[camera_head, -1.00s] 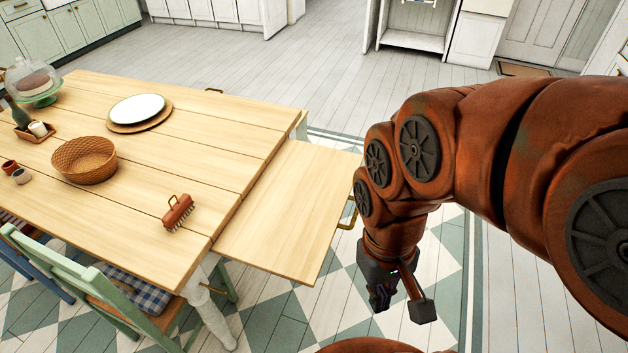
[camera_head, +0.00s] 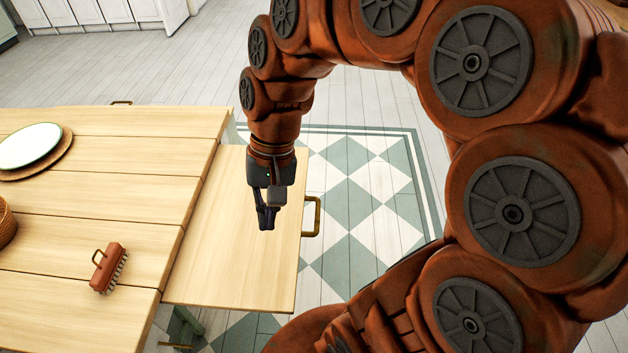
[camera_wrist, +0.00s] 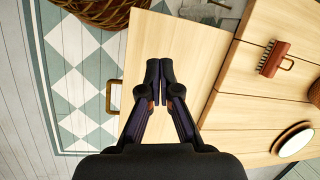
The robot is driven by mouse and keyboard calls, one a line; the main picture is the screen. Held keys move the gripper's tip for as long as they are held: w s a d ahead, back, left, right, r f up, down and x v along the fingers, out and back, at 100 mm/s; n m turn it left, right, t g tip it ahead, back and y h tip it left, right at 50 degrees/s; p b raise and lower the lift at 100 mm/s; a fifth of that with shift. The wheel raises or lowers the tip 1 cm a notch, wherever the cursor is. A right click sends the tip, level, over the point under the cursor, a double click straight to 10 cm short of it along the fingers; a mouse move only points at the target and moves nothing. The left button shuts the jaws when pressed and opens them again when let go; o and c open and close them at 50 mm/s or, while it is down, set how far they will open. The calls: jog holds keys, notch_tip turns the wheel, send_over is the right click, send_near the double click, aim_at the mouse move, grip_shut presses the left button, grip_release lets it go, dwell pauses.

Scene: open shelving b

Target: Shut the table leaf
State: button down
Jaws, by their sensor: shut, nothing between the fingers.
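The table leaf (camera_head: 215,265) is a light wooden panel at the right end of the wooden table (camera_head: 95,220). It sticks out from the table end, slightly lower than the top. A brass handle (camera_head: 312,217) is on its outer edge. My gripper (camera_head: 266,222) points down over the leaf, left of the handle, shut and empty. In the wrist view, the closed fingertips (camera_wrist: 159,82) show over the leaf (camera_wrist: 180,45), with the handle (camera_wrist: 112,97) to their left. I cannot tell whether the fingers touch the leaf.
On the table are a red brush (camera_head: 106,268), a plate (camera_head: 30,146) on a round mat, and part of a wicker basket (camera_head: 6,222). The checkered rug (camera_head: 365,185) and floor right of the leaf are clear, apart from my arm.

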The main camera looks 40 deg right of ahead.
jog(key=w+d+f+m+t+y+b, duration=0.2)
jog(key=w+d+f+m+b, duration=0.1)
jog(key=w+d+m, duration=0.3)
jog(key=w+d+f+m+t+y+b, duration=0.1)
jog(key=w+d+f+m+y+b, duration=0.2)
jog(key=w+d, duration=0.45)
jog(key=d+f+m+t+h+b, duration=0.1)
jog(key=d+f+m+t+b, duration=0.15)
jog(key=d+f+m, duration=0.65)
jog(key=d+f+m+t+b, duration=0.2)
jog(key=d+f+m+b, duration=0.15)
jog(key=d, duration=0.95)
jog(key=w+a+r+x, duration=0.1)
jog(key=x, duration=1.2)
jog(key=shift+w+a+p, duration=0.15)
jog(key=shift+a+p, duration=0.05)
jog(key=shift+p, duration=0.2)
jog(key=shift+a+r, duration=0.1)
jog(key=shift+r, duration=0.05)
